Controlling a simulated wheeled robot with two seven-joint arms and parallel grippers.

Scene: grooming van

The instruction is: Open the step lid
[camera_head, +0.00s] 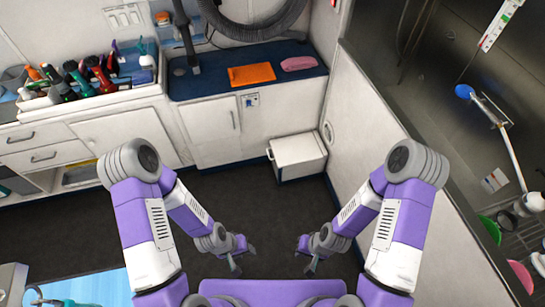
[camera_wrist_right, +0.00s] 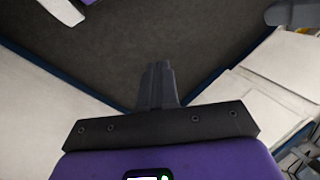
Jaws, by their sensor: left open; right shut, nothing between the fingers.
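The step is a white box (camera_head: 298,157) on the floor in the head view, against the cabinet base and beside the white side panel. Its flat top lid looks closed, and a small dark handle or latch shows at its left edge. My left gripper (camera_head: 243,260) is open and empty over the dark floor, in front of the step and to its left. My right gripper (camera_head: 307,260) is shut and empty, in front of the step and apart from it. In the right wrist view its fingers (camera_wrist_right: 158,85) are together over dark floor.
A blue counter (camera_head: 205,87) with an orange mat (camera_head: 251,74) and pink item (camera_head: 299,63) stands behind the step. A tray of bottles (camera_head: 90,95) is at left. The steel tub (camera_head: 465,125) is at right. Dark floor before the step is clear.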

